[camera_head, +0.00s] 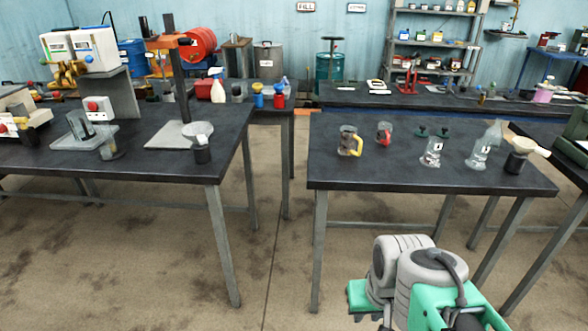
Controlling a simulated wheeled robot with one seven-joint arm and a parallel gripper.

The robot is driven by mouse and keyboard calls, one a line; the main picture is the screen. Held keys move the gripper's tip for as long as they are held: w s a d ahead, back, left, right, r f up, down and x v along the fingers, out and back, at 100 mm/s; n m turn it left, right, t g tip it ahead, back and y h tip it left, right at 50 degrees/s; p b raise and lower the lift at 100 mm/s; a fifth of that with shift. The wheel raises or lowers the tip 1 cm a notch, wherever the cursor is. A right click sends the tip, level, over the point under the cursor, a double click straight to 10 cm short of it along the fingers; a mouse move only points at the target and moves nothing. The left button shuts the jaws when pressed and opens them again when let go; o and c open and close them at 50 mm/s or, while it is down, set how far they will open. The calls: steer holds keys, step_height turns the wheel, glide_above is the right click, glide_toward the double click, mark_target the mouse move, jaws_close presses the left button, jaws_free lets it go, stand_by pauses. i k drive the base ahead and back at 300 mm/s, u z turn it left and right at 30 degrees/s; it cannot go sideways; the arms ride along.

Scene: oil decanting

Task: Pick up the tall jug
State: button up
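On the right-hand dark table stands a clear jug with a yellow handle (346,141), upright. It looks taller than the clear jug with a red handle (383,132) behind it to the right. The yellow handle is on the jug's right side. Nothing touches or covers either jug. My arm shows only as grey and green links at the lower right, in front of the table and apart from the jugs. My gripper cannot be made out in this view.
Right of the jugs stand two clear bottles (432,152) (478,157), small dark green items (421,132) and a dark cup with a pale funnel (516,162). The table's (350,177) front strip is clear. A left workbench (190,168) stands across a floor gap.

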mark_target(347, 141)
steer(key=z, duration=0.85)
steer(key=k, duration=0.15)
steer(key=u, duration=2.2)
steer(key=i, duration=1.35)
steer(key=z, duration=1.05)
steer(key=i, duration=0.65)
